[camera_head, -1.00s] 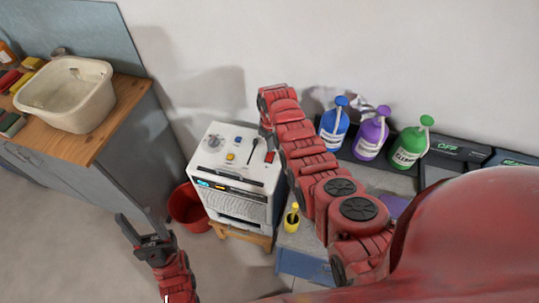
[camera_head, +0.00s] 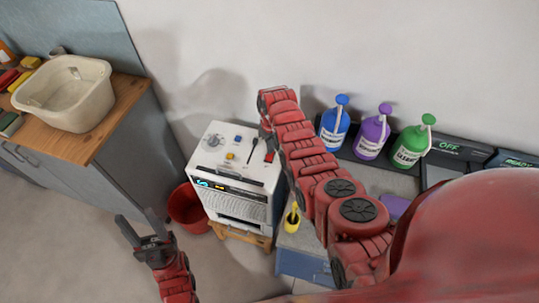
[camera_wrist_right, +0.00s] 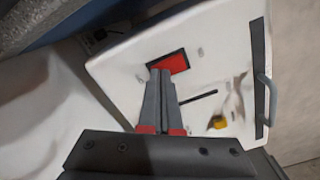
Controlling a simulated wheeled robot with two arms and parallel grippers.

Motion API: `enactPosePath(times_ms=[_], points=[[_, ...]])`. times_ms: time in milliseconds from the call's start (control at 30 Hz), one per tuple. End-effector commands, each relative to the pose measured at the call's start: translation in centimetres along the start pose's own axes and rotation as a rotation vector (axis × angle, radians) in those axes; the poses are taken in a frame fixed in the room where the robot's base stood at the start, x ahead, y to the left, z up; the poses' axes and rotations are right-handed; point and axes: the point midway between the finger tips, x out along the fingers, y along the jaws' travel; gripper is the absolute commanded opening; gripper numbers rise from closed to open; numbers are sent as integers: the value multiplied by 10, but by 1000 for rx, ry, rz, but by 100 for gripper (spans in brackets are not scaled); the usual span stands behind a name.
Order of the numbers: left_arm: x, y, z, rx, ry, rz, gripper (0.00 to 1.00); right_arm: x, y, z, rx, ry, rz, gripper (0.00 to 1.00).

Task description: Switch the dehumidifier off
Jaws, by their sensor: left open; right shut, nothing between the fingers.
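The dehumidifier (camera_head: 235,180) is a white box with a lit display on its front. Its top carries a grey knob (camera_head: 214,140), a blue button, a yellow button (camera_head: 230,156), a black lever (camera_head: 253,147) and a red switch (camera_head: 270,157). In the right wrist view the red switch (camera_wrist_right: 168,62) lies just beyond the fingertips of my right gripper (camera_wrist_right: 160,72), which is shut and empty. I cannot tell whether they touch. In the head view my right arm mostly hides that gripper. My left gripper (camera_head: 142,230) is open and empty, left of the dehumidifier.
The dehumidifier stands on a low wooden stand (camera_head: 243,234) beside a red bucket (camera_head: 188,207). Blue, purple and green bottles (camera_head: 408,148) stand on the right, with a yellow item (camera_head: 292,218) nearer. A white basin (camera_head: 72,95) sits on the wooden counter at left.

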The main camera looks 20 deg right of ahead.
Motion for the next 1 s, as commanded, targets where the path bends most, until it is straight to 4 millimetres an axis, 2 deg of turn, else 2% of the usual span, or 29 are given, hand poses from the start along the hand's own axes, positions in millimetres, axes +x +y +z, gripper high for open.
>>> enactPosePath(times_ms=[300, 467, 1000], points=[[-5, 0, 1, 0, 0, 0, 50, 6, 0, 0, 0, -1, -1, 0], [-1, 0, 0, 0, 0, 0, 50, 2, 0, 0, 0, -1, -1, 0], [25, -1, -4, 0, 0, 0, 50, -45, 0, 0, 0, 1, 1, 0]])
